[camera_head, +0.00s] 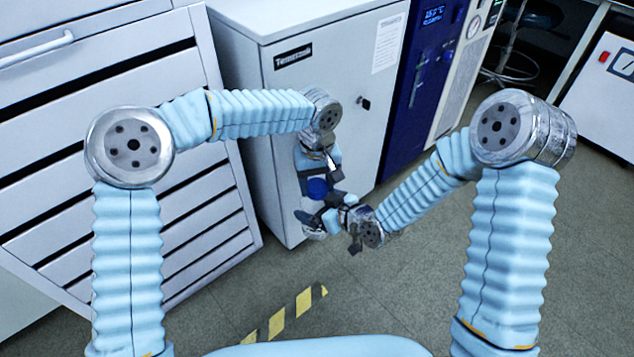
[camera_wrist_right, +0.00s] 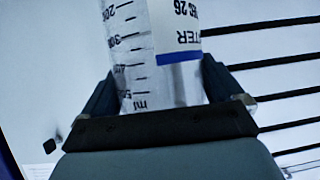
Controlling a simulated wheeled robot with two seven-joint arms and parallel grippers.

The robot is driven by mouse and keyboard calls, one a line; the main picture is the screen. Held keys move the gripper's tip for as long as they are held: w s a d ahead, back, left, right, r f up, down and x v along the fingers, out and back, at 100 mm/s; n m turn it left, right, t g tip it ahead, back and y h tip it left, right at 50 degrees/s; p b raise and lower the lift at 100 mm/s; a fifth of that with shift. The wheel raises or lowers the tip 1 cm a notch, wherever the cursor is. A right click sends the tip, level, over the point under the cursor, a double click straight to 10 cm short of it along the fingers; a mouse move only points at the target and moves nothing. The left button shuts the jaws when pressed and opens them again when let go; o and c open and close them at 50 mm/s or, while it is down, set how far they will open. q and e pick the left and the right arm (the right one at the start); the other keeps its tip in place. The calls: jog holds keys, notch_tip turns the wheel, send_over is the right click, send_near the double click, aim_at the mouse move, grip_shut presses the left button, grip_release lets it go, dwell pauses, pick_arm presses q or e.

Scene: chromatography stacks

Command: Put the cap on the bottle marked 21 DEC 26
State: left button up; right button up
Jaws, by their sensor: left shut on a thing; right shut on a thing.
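A blue cap (camera_head: 317,188) is held by my left gripper (camera_head: 319,178), which is shut on it and points down. A clear bottle (camera_head: 313,233) is held just below by my right gripper (camera_head: 318,212), which reaches in from the right. In the right wrist view the bottle (camera_wrist_right: 138,62) is between the fingers of my right gripper (camera_wrist_right: 162,85). It has black graduation marks and a white label with a blue band. The label appears upside down and cut off, with "26" readable. The cap sits over the bottle's top end; I cannot tell whether they touch.
A light grey cabinet (camera_head: 268,72) stands right behind the grippers. A drawer unit (camera_head: 95,110) is at left and a dark blue instrument (camera_head: 418,85) to the right of the cabinet. Grey floor (camera_head: 410,285) with yellow-black tape (camera_head: 277,323) lies open in front.

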pick_arm(q)
jog(key=shift+m, duration=0.6)
jog(key=o, duration=1.2)
jog(key=shift+c, duration=0.2)
jog(key=shift+r, duration=0.1)
jog(key=shift+r, duration=2.2)
jog(key=shift+c, duration=0.3)
